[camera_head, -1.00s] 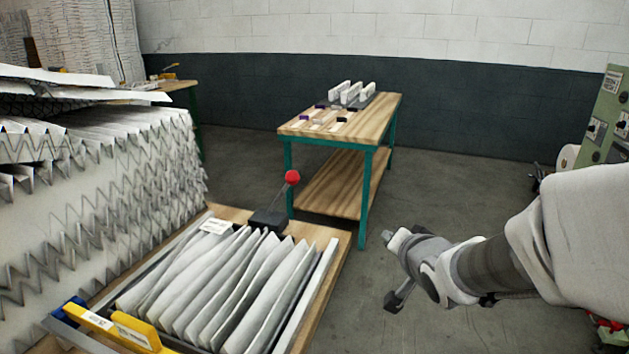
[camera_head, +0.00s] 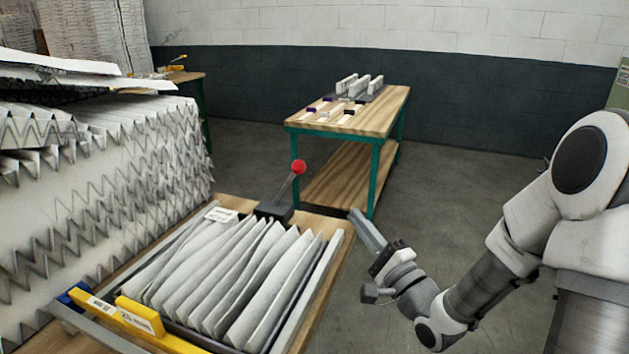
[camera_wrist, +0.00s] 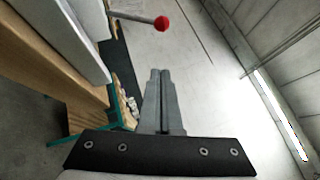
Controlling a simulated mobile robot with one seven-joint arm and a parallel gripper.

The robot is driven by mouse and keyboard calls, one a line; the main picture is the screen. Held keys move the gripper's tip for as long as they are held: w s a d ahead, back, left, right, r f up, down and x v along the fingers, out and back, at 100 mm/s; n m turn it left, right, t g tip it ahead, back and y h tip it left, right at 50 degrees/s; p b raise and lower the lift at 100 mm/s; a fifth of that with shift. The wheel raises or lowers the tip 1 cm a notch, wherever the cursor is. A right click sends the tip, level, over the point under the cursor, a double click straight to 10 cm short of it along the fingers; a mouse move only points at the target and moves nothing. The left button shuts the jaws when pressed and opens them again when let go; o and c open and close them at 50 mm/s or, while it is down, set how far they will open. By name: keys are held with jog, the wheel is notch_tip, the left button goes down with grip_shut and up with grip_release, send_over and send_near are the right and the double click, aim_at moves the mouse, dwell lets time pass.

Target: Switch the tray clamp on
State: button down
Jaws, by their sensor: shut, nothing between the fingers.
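The clamp lever is a grey rod with a red ball knob (camera_head: 299,167) on a dark base (camera_head: 273,210) at the back edge of the tray. The lever leans up and to the right in the head view. The tray (camera_head: 318,280) holds several pleated white filters (camera_head: 225,265) on a wooden bench. My gripper (camera_head: 355,214) is shut and empty, to the right of the lever and apart from it, near the bench's right edge. In the wrist view the red knob (camera_wrist: 162,23) shows ahead of the closed fingers (camera_wrist: 160,72), with a gap between.
A tall stack of pleated filter material (camera_head: 110,190) stands at the left. Yellow bars (camera_head: 140,315) lie at the tray's front. A green-legged table (camera_head: 385,117) with small boxes stands behind.

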aim_at(288, 184)
jog(key=shift+w, duration=0.1)
jog(key=s+a+b+x, duration=0.1)
jog(key=a+x, duration=0.1)
jog(key=x, duration=1)
jog(key=shift+a+r, duration=0.4)
jog(key=shift+r, duration=0.05)
jog(key=shift+r, duration=0.1)
